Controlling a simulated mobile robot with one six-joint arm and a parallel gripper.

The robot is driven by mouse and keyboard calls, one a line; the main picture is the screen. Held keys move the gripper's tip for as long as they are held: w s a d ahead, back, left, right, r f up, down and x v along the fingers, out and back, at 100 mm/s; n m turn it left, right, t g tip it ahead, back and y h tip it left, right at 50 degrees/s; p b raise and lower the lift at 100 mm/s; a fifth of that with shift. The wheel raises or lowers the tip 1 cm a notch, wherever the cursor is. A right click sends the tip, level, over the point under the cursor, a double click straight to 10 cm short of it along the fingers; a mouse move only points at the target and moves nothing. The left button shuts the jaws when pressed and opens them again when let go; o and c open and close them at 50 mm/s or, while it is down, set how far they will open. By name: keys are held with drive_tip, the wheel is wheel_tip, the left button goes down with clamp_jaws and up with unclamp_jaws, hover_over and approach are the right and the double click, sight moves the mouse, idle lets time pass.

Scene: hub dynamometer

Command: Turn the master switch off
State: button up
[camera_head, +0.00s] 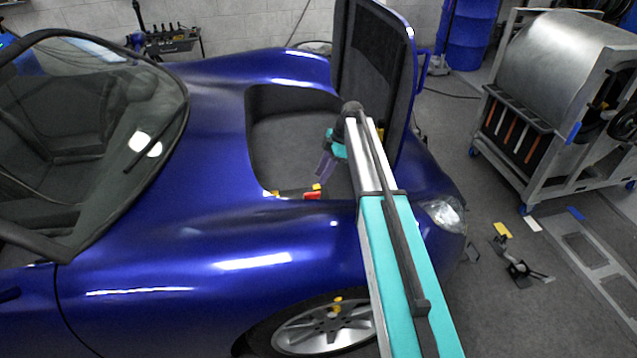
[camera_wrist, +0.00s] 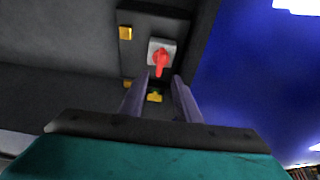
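The master switch (camera_wrist: 160,60) has a red handle on a light grey square plate, on a dark panel inside the car's open front compartment. In the wrist view the handle points down, toward my gripper. In the head view a red part (camera_head: 312,195) shows at the compartment's near edge. My gripper (camera_wrist: 159,84) is open, its two purple-grey fingers apart with nothing between the tips. The tips are just short of the handle in the wrist picture; I cannot tell whether they touch it. In the head view my gripper (camera_head: 323,168) reaches down into the compartment.
The blue car body (camera_head: 200,220) surrounds the compartment. The raised lid (camera_head: 375,60) stands close behind my arm. Yellow pieces (camera_wrist: 125,33) sit near the switch, one (camera_wrist: 155,97) between the fingers in the picture. A wheeled roller rig (camera_head: 560,100) stands at right.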

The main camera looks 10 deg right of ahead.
drive_tip(key=shift+v, duration=2.8)
